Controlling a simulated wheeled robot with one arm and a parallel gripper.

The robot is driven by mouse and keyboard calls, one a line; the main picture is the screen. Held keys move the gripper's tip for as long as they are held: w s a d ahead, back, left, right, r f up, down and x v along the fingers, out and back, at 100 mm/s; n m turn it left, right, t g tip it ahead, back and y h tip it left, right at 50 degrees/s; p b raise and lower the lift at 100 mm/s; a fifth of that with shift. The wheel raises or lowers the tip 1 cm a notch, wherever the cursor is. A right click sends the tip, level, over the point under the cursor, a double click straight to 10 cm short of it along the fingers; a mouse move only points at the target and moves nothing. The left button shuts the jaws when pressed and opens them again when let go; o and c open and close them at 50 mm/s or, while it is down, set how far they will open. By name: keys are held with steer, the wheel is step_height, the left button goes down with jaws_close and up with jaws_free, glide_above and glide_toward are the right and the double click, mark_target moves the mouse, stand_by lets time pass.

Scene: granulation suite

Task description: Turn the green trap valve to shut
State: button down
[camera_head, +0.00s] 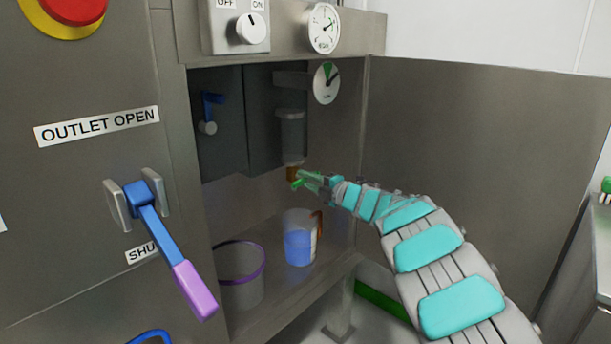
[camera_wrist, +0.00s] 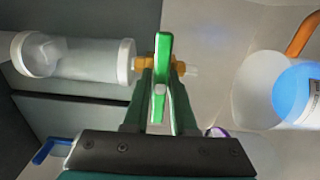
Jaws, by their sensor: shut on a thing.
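The green trap valve handle (camera_head: 297,183) is on a brass valve body (camera_head: 292,171) under a clear trap bowl (camera_head: 291,130) inside the steel cabinet. In the wrist view the green handle (camera_wrist: 163,50) lies across the line of the trap bowl (camera_wrist: 75,58) and the orange-brass body (camera_wrist: 145,65). My gripper (camera_head: 312,181) reaches in from the right and is shut on the green handle. In the wrist view my gripper's fingers (camera_wrist: 160,95) stand on both sides of the handle. The fingers partly hide the valve body.
A beaker of blue liquid (camera_head: 300,245) stands below the valve, beside a purple-rimmed bucket (camera_head: 240,277). A blue lever (camera_head: 168,240) with a purple grip is at the front left. Gauges (camera_head: 325,82) are above. A steel panel (camera_head: 460,150) stands on the right.

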stand_by(0.4)
steer(key=c, duration=0.7)
jaws_free()
steer(key=b+v, duration=0.1)
steer(key=v, duration=0.6)
steer(key=shift+s+d, duration=0.25)
steer(key=shift+d, duration=0.1)
